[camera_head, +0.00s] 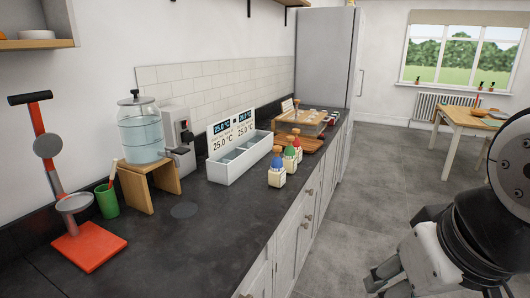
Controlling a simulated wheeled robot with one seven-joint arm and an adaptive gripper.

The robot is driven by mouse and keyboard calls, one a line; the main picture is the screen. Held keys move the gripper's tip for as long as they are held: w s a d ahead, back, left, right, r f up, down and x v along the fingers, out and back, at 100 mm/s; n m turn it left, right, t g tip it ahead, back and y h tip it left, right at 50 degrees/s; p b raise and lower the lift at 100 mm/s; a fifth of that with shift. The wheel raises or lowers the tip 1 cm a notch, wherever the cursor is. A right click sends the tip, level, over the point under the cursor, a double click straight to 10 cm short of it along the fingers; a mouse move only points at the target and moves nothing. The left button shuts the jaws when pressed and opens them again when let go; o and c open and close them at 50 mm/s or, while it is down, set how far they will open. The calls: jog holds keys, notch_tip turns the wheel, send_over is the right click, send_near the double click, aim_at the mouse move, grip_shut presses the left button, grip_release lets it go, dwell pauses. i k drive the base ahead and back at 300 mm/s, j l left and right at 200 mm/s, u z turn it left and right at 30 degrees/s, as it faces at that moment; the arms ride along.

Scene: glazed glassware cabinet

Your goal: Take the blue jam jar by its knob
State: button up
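Three small jars with cream lower parts and brown knobs stand in a row on the dark counter, beside the white box. The nearest is the blue jar (277,172), upright, with its knob on top and nothing touching it. Behind it are a green jar (290,158) and a red jar (297,145). My gripper (382,283) is low at the right, over the floor in the picture and well apart from the jars. Its fingers are small and partly cut off by the lower edge, so I cannot tell its opening.
A white box with displays (238,160) stands left of the jars. A water dispenser (142,130) on a wooden stand, a green cup (107,200) and a red-based stand (88,245) are further left. A wooden case (304,118) is behind. The front counter is mostly clear.

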aim_at(277, 173)
jog(key=u, duration=0.6)
jog(key=i+l+u, duration=0.25)
jog(key=l+u, duration=0.3)
jog(key=i+l+u, duration=0.25)
jog(key=l+u, duration=0.3)
jog(key=l, duration=0.15)
jog(key=i+l+u, duration=0.1)
jog(key=l, duration=0.75)
jog(key=i+l, duration=0.15)
jog(key=l, duration=0.7)
jog(key=i+l+u, duration=0.15)
jog(key=l, duration=0.7)
jog(key=k, duration=0.05)
